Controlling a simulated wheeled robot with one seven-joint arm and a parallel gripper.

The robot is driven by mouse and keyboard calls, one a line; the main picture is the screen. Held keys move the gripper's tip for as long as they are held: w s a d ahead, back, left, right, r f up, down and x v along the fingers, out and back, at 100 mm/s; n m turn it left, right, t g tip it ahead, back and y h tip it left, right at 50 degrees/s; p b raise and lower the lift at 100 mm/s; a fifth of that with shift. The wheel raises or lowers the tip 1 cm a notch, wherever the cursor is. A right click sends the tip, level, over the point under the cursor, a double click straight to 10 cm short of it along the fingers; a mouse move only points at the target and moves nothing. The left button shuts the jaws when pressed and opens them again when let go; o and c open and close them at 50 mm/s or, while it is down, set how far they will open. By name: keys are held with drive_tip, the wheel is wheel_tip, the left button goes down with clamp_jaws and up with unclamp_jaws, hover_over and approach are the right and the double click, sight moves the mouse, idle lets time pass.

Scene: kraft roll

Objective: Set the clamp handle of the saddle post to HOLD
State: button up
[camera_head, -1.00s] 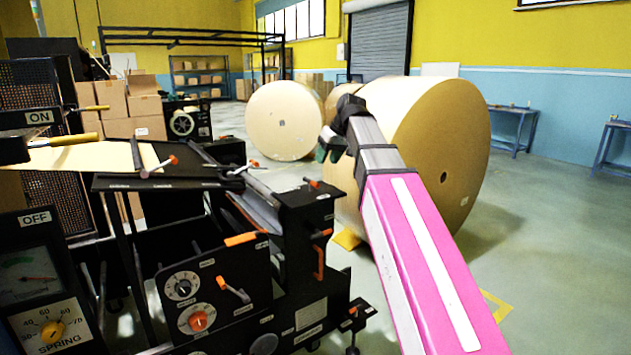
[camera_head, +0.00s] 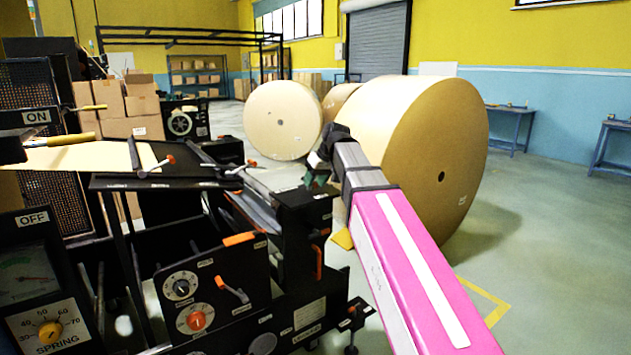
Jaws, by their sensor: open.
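My gripper (camera_head: 316,177) is at the end of my pink arm, in the middle of the view. It is open, with its dark greenish fingers pointing down over the top of the black post (camera_head: 305,225) at the machine's right end. The gripper covers the spot on the post top where a small orange-tipped handle showed before. I cannot tell whether the fingers touch that handle. The labels on the post are too small to read, so I cannot make out HOLD or confirm it is the saddle post.
Large kraft rolls (camera_head: 440,140) stand behind my arm, with another pale roll (camera_head: 283,120) further back. Open floor (camera_head: 540,240) lies at the right.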

clamp_jaws()
drive_tip(key=m, duration=0.1)
drive_tip(key=a+m+t, duration=0.1)
drive_tip(key=m, duration=0.1)
drive_tip(key=m+h, duration=0.1)
drive_tip(key=shift+s+a+m, duration=0.15)
drive_tip(key=shift+s+m, duration=0.2)
drive_tip(key=shift+m, duration=0.05)
drive_tip(key=m+h, duration=0.1)
drive_tip(key=m, duration=0.1)
drive_tip(key=a+m+t+h, duration=0.1)
drive_tip(key=m, duration=0.1)
drive_tip(key=shift+a+m, duration=0.15)
drive_tip(key=shift+m, duration=0.15)
drive_tip(key=m, duration=0.1)
drive_tip(key=a+m+h, duration=0.1)
drive_tip(key=m, duration=0.1)
drive_tip(key=m+h, duration=0.1)
drive_tip(key=m, duration=0.1)
drive_tip(key=shift+w+a, duration=0.2)
drive_tip(key=shift+w, duration=0.1)
drive_tip(key=shift+w+a+m+h, duration=0.15)
drive_tip(key=shift+m+h, duration=0.25)
drive_tip(key=shift+m, duration=0.45)
drive_tip(key=shift+w+a+m+h, duration=0.15)
drive_tip(key=shift+m+h, duration=0.25)
drive_tip(key=shift+m, duration=0.45)
